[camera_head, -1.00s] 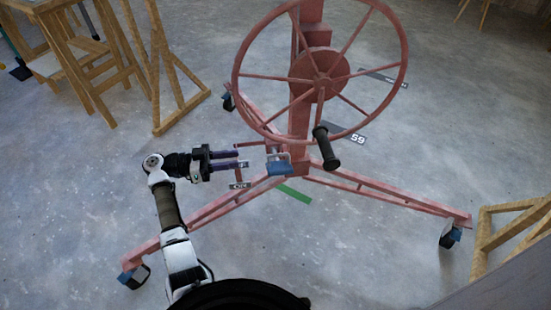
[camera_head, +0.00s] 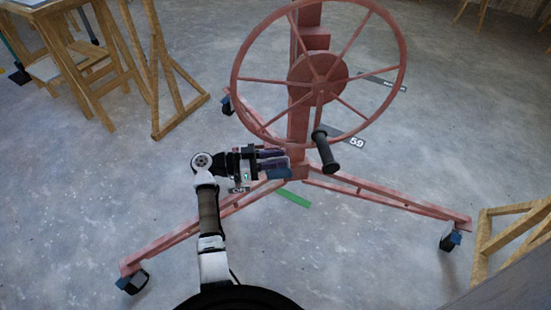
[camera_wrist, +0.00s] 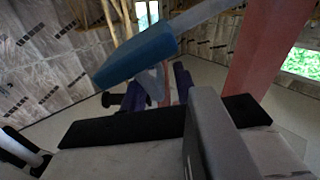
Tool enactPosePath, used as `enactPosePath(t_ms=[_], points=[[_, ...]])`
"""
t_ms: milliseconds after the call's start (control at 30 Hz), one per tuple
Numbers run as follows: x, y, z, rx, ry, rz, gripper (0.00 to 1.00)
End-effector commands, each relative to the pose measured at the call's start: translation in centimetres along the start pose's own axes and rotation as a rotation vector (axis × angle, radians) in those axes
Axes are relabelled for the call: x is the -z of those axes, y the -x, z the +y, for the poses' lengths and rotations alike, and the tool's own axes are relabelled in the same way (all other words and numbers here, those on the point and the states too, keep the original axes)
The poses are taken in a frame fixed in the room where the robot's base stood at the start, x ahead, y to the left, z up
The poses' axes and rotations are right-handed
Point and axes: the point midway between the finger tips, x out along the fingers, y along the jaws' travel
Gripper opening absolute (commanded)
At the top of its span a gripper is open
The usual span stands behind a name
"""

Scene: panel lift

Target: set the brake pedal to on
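The blue brake pedal (camera_head: 279,173) sits low on the red lift, at the foot of its mast. Its near part is partly hidden behind my gripper in the head view. In the wrist view the pedal (camera_wrist: 137,54) is a blue block on a grey bar, large and close, slanting across the upper middle. My gripper (camera_head: 286,158) has purple fingers pointing right, at the pedal.
A lift leg (camera_head: 170,250) with a caster runs front left. Wooden frames stand left and right.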

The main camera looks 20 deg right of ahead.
Motion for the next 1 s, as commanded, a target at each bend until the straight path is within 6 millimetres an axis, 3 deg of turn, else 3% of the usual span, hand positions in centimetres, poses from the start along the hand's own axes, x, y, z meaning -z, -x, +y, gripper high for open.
enactPosePath(t_ms=[200, 467, 1000], points=[[0.01, -0.03, 0.0, 0.0, 0.0, 0.0, 0.31], [0.01, 0.0, -0.02, 0.001, 0.0, 0.0, 0.0], [-0.31, -0.5, -0.54, 0.003, -0.025, -0.001, 0.0]])
